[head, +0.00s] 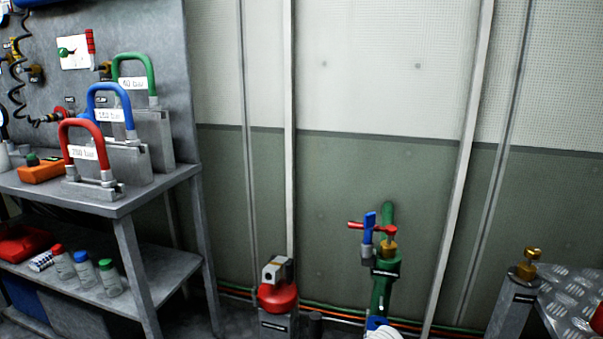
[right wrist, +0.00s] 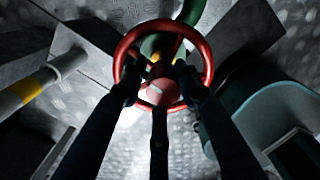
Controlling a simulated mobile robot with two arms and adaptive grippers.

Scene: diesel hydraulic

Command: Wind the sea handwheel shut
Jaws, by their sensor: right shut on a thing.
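The red handwheel (right wrist: 207,62) is in the middle of the right wrist view, on a green valve body or pipe (right wrist: 190,12). My right gripper (right wrist: 158,92) reaches up from below with dark fingers and is shut on the handwheel. Two fingers lie on the left and right inside the wheel area and one is at the near middle. The fingers hide part of the rim and hub. I cannot tell a label on the wheel.
In the head view, a green pipe with a red lever (head: 370,226) stands at centre. A red-topped grey unit (head: 278,295) is left of it, and a brass-topped post (head: 527,268) right. A grey workbench (head: 115,202) fills the left. In the wrist view, a pale yellow-banded pipe (right wrist: 30,90) lies left.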

